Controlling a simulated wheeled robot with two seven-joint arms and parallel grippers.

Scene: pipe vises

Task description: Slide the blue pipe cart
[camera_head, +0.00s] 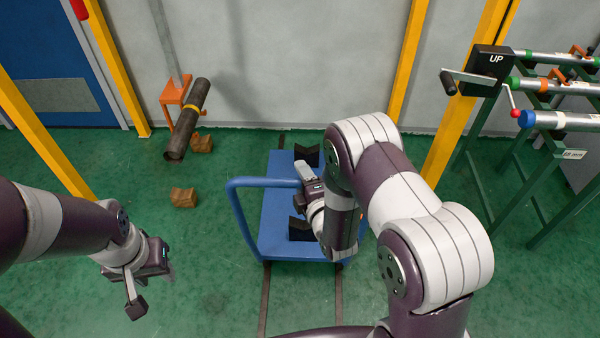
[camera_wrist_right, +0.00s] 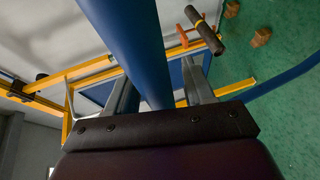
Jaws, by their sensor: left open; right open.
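The blue pipe cart (camera_head: 275,240) stands on the green floor in the middle of the head view, with dark V-shaped supports on its deck. Its blue tube handle (camera_head: 238,205) loops out to the left; a stretch of the handle also shows large in the right wrist view (camera_wrist_right: 130,45). My right gripper (camera_head: 304,172) is at the handle's far upper bar. In the right wrist view its fingers (camera_wrist_right: 160,85) are apart, with the blue tube appearing between them; contact cannot be told. My left gripper (camera_head: 153,288) is open and empty, left of the cart and apart from it.
Dark floor rails (camera_head: 264,300) run beneath the cart. A dark pipe (camera_head: 188,120) leans on an orange stand, with wooden blocks (camera_head: 184,197) nearby. Green pipe racks (camera_head: 520,185) and a crank box (camera_head: 490,62) stand at the right. Yellow posts (camera_head: 410,60) line the wall.

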